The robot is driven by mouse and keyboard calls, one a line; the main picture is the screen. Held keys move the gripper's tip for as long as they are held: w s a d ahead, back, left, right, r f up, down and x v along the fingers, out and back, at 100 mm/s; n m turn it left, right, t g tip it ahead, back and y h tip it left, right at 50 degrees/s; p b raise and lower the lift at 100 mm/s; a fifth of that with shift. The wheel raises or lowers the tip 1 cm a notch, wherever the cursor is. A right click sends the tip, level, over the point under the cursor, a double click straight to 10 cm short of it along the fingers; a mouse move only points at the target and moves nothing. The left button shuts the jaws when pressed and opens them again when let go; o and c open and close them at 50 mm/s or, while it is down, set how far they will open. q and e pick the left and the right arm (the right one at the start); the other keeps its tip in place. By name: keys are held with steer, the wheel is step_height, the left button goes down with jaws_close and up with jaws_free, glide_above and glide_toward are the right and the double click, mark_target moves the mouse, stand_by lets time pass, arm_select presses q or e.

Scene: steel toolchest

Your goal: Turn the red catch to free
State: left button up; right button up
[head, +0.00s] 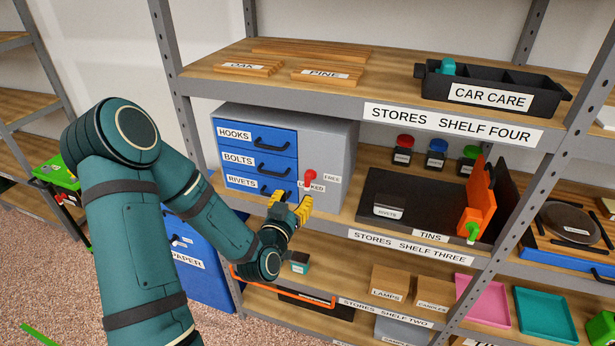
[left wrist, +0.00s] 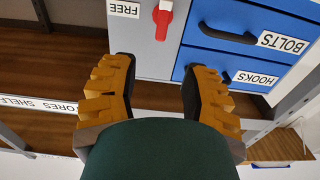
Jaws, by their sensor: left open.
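The red catch (head: 311,177) is on the grey front of the toolchest (head: 330,145), right of the blue drawers. A FREE label (head: 332,178) is to its right and a LOCKED label (head: 312,188), partly covered, is below it. In the left wrist view, which is upside down, the catch (left wrist: 162,18) shows near the top edge, roughly upright, beside the FREE label (left wrist: 124,8). My left gripper (head: 292,199) is open and empty, just below and left of the catch in the head view. In the wrist view its fingers (left wrist: 158,68) are apart and the catch is beyond them.
Blue drawers marked HOOKS (head: 256,135), BOLTS and RIVETS have dark protruding handles beside the catch. A dark TINS tray (head: 400,230) with an orange upright part (head: 478,205) is to the right. Shelf four's edge (head: 350,108) runs above; steel posts stand either side.

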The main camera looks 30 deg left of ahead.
mark_target(306, 177)
arm_select(q)
steer(key=p+x, duration=0.1)
steer(key=x, duration=0.9)
steer(key=shift+w+p, duration=0.3)
steer(key=shift+w, duration=0.05)
steer(key=shift+o, duration=0.3)
jaws_close()
